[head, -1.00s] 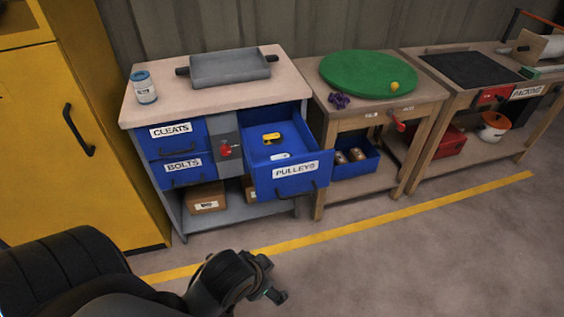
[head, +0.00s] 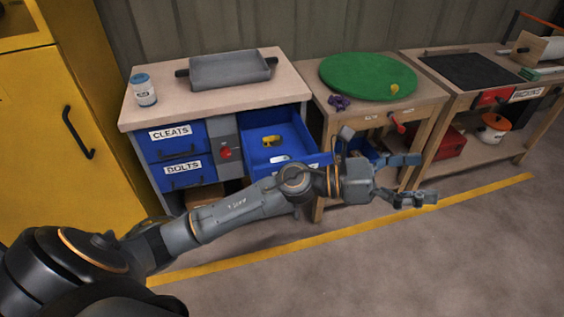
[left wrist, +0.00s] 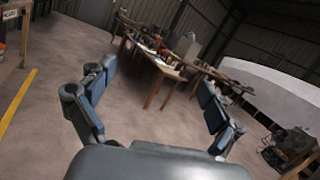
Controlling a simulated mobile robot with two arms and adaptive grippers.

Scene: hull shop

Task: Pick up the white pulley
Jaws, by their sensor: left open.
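The blue pulleys drawer (head: 298,133) is pulled open from the grey cabinet. Inside it lies a small white piece (head: 279,159), which looks like the white pulley, near the front, partly cut off by the drawer front and my arm. A yellow piece (head: 271,141) lies farther back in the drawer. My left gripper (head: 420,179) is open and empty, to the right of the drawer, in front of the middle bench. In the left wrist view its open fingers (left wrist: 157,76) face the shop floor and hold nothing. My right gripper is not in view.
A grey tray (head: 231,70) and a jar (head: 144,90) stand on the cabinet top. The middle bench carries a green disc (head: 368,75) and a purple piece (head: 339,103). A yellow cabinet (head: 60,130) stands at the left. The floor at the right is clear.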

